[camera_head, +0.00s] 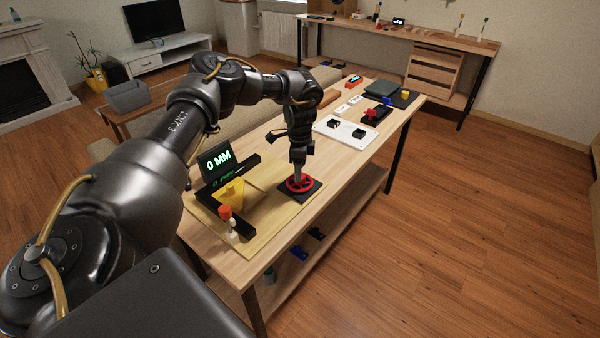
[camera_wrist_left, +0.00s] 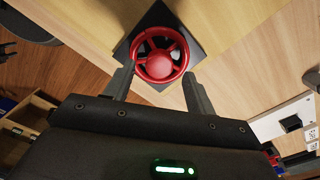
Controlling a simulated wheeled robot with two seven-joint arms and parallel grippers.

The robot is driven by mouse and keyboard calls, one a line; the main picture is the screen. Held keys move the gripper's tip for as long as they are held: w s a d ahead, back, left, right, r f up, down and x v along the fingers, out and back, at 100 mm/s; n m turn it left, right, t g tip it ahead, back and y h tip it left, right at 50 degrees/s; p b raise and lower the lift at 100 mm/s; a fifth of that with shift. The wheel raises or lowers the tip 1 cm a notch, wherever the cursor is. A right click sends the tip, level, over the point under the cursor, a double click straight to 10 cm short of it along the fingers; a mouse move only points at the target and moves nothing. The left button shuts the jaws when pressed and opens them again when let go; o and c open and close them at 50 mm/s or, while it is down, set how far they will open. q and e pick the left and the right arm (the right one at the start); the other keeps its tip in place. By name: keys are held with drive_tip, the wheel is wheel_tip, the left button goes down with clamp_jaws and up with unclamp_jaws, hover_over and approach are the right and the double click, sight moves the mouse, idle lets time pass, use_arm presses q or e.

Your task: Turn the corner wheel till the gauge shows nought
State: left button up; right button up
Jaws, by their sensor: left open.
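The red corner wheel (camera_head: 300,183) sits on a dark square base on a wooden board near the table's front edge. In the left wrist view the wheel (camera_wrist_left: 160,54) shows its rim, spokes and hub. The gauge (camera_head: 217,161) is a dark display with green characters that read "0 MM". My left gripper (camera_head: 298,178) points down at the wheel. In the left wrist view its two open fingers (camera_wrist_left: 158,85) stand apart at the near side of the wheel; I cannot tell whether they touch the rim. My right gripper is not in view.
A yellow wedge-like piece (camera_head: 232,192) and a red-topped peg (camera_head: 226,213) stand on the board (camera_head: 268,222) left of the wheel. A white panel (camera_head: 347,133) with black blocks lies farther along the table. Bare floor lies to the right.

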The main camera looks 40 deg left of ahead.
use_arm(q)
drive_tip(key=shift+f, duration=1.45)
drive_tip(key=c, duration=1)
drive_tip(key=shift+o, duration=0.2)
drive_tip(key=shift+s+r+m+p, duration=0.1)
drive_tip(key=shift+r+m+p, duration=0.05)
drive_tip(key=shift+m+p, duration=0.5)
